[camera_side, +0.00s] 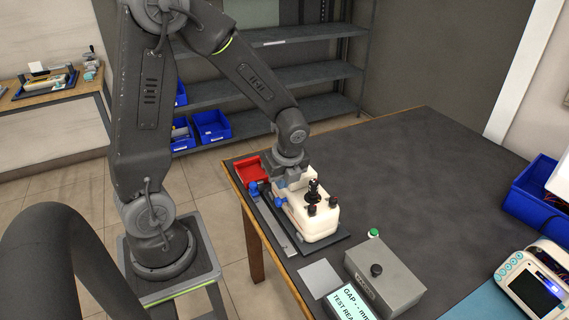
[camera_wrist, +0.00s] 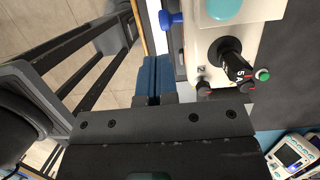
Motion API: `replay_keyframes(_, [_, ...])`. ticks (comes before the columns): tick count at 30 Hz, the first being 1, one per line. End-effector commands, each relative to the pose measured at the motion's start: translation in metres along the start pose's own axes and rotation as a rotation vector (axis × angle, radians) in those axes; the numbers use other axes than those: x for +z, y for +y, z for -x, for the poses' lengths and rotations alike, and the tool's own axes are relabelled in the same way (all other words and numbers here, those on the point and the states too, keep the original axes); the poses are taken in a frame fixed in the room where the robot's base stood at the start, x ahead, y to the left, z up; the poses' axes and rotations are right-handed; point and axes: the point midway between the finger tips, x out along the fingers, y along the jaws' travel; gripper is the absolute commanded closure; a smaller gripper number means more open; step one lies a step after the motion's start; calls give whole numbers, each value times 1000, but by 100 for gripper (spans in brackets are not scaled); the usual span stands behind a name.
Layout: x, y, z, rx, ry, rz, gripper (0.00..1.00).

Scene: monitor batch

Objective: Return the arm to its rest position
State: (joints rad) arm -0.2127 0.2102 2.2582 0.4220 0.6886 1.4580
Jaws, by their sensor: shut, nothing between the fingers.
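My gripper (camera_side: 279,201) is low over the table's left edge in the side view, beside the left wall of a cream-white device. In the wrist view its two blue fingers (camera_wrist: 153,82) lie together with nothing between them. The cream-white device (camera_side: 318,222) has black knobs on top and sits on a dark plate. It also shows in the wrist view (camera_wrist: 205,50), just right of the fingers. I cannot tell whether the fingers touch it. My wrist partly hides its back end.
A blue-knobbed clamp (camera_side: 253,189) and red bin (camera_side: 247,169) are close to my gripper. A grey box (camera_side: 385,283) and green button (camera_side: 374,233) stand toward the front. A blue bin (camera_side: 530,197) and handheld monitor (camera_side: 533,287) are at the right. The table's middle (camera_side: 420,170) is clear.

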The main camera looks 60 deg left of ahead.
Motion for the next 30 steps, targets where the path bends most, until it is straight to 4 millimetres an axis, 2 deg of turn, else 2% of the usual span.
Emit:
replay_keyframes(1, [0, -1, 13, -7, -1, 2, 100])
replay_keyframes(6, [0, 0, 45, -6, -1, 0, 100])
replay_keyframes(13, [0, 2, 66, -4, 1, 6, 100])
replay_keyframes(17, [-4, 6, 81, -38, 14, 109, 100])
replay_keyframes(23, [-23, 31, 129, -168, 122, 576, 100])
replay_keyframes(30, [-49, 72, 176, -247, 386, 1196, 100])
